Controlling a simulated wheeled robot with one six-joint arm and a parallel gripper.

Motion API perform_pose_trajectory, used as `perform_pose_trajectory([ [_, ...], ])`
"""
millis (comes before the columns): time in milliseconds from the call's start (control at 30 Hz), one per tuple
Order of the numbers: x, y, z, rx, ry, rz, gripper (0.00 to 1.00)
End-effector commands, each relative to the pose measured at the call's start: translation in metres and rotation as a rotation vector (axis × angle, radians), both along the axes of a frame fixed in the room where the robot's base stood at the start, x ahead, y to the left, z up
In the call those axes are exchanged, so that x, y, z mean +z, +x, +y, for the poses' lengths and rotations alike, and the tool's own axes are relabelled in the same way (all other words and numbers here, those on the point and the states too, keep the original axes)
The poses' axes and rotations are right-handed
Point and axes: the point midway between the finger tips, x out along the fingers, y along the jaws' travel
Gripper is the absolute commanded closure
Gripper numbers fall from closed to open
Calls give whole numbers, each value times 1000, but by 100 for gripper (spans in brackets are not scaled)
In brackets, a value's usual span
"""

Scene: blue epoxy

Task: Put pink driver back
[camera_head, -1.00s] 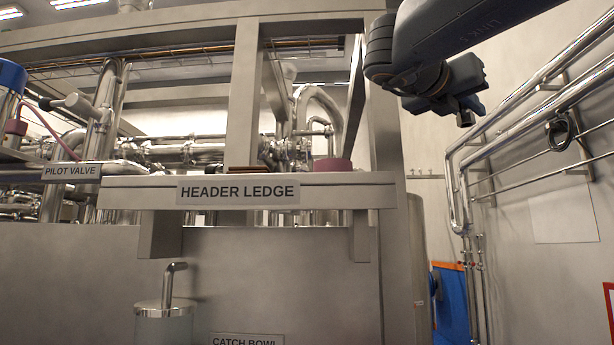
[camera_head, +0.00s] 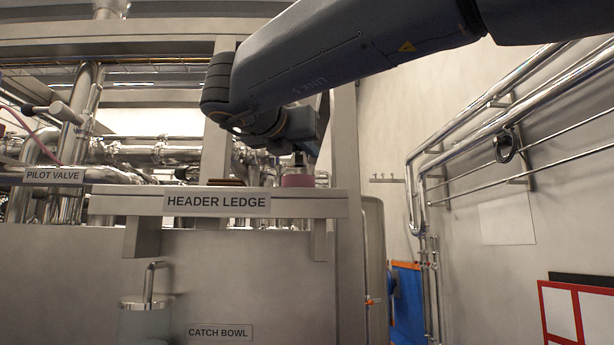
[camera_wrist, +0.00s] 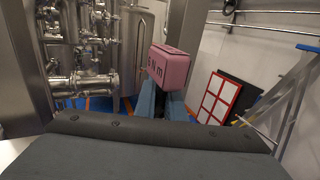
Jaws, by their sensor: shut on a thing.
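The pink driver (camera_head: 297,181) shows as a small pink body at the right end of the header ledge (camera_head: 125,203), just above its top edge. In the wrist view the pink driver (camera_wrist: 170,68) is a block with dark lettering that looks like "Nm", at the tips of the blue-grey fingers. My gripper (camera_head: 298,160) reaches down onto it from above and is shut on it; the gripper also shows in the wrist view (camera_wrist: 165,98). I cannot tell whether the driver still touches the ledge. Its lower part is hidden.
A flat brown item (camera_head: 227,182) lies on the ledge left of the driver. A catch bowl label (camera_head: 219,332) and a pilot valve label (camera_head: 53,176) are on the rig. Steel pipes (camera_head: 470,130) run along the right wall. A red-framed board (camera_head: 541,312) stands low right.

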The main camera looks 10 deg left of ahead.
Motion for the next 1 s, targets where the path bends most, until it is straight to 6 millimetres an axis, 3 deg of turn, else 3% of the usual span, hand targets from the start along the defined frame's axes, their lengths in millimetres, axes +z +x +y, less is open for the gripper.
perform_pose_trajectory([
  [400,-45,-1,1,3,0,0,100],
  [867,-52,0,1,3,2,-1,100],
  [900,-51,-1,1,3,1,0,86],
  [1000,-51,-1,1,3,1,0,72],
])
